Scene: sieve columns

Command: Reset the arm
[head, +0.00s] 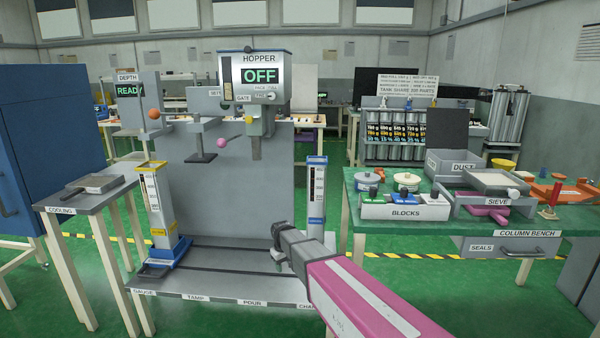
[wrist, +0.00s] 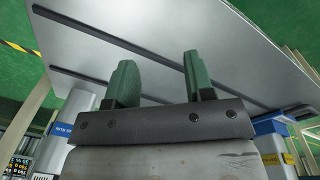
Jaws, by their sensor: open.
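My gripper (wrist: 158,82) shows in the wrist view with its two green fingers spread apart and nothing between them. In the head view my pink and grey arm reaches in from the lower right, with its end in front of the base of the hopper station. The fingers are hard to make out there. The hopper (head: 262,75) above reads OFF. A column with blue ends (head: 316,190) stands upright just behind and right of my arm's end. Another column (head: 155,205), with yellow and blue parts, stands at the left of the station.
The green column bench (head: 400,241) is at the right, bearing the blocks holder (head: 405,212), sieve (head: 496,183) and dust box (head: 450,168). A cooling stand (head: 70,203) with a grey pan (head: 95,184) is at the left. Green floor lies open between station and bench.

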